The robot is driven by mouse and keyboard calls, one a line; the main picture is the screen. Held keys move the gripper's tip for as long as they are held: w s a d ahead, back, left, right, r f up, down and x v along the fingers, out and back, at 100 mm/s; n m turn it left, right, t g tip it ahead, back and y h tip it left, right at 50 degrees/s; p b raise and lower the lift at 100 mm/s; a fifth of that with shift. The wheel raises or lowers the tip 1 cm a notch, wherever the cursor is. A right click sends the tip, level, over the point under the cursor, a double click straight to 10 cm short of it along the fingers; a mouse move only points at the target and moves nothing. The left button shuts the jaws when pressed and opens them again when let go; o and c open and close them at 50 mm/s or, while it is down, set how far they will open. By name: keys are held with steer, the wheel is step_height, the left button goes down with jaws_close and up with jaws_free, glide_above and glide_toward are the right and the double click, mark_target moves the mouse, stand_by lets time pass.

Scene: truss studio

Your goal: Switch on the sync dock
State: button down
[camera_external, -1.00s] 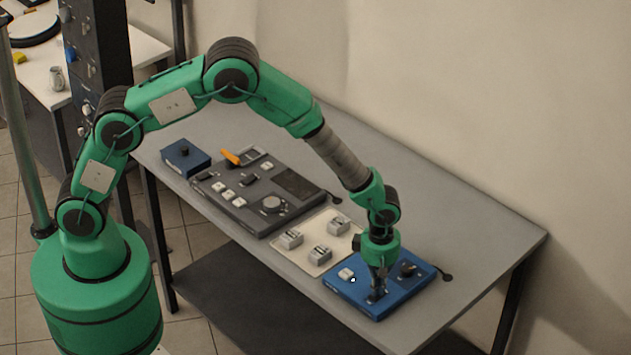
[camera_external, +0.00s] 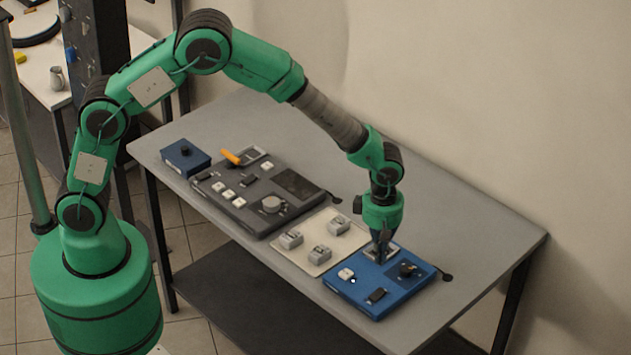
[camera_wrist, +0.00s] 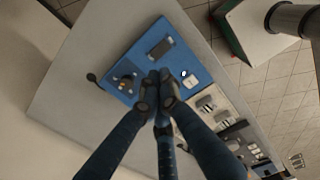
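A blue panel (camera_external: 358,299), possibly the sync dock, lies at the right end of the grey table; no readable label shows. It also fills the middle of the wrist view (camera_wrist: 140,53). It carries a black rocker switch (camera_external: 376,295) at the front, a white button (camera_external: 346,274) with a small pale light (camera_external: 353,281) beside it, and a black knob (camera_external: 407,269). My gripper (camera_external: 381,257) points down over the panel's back part, above a grey fitting that it mostly hides. In the wrist view my gripper's fingertips (camera_wrist: 159,76) are together. Contact cannot be told.
A cream panel (camera_external: 310,266) with several grey switch blocks stands left of the blue panel. The table's right end is clear.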

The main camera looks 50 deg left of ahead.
steer(key=shift+r, duration=0.85)
steer(key=s+a+r+m+t+h+b, duration=0.15)
steer(key=a+r+m, duration=0.25)
steer(key=a+r, duration=0.8)
steer(key=s+a+r+m+t+y+b, duration=0.1)
steer(key=s+a+r+m+b, duration=0.25)
steer(key=a+r, duration=0.9)
steer(key=s+a+m+t+b, duration=0.3)
steer(key=s+a+m, duration=0.7)
steer(key=s+a, duration=1.1)
steer(key=shift+s+a+f+b, duration=0.15)
steer(key=shift+a+f+b, duration=0.3)
steer(key=shift+b, duration=0.45)
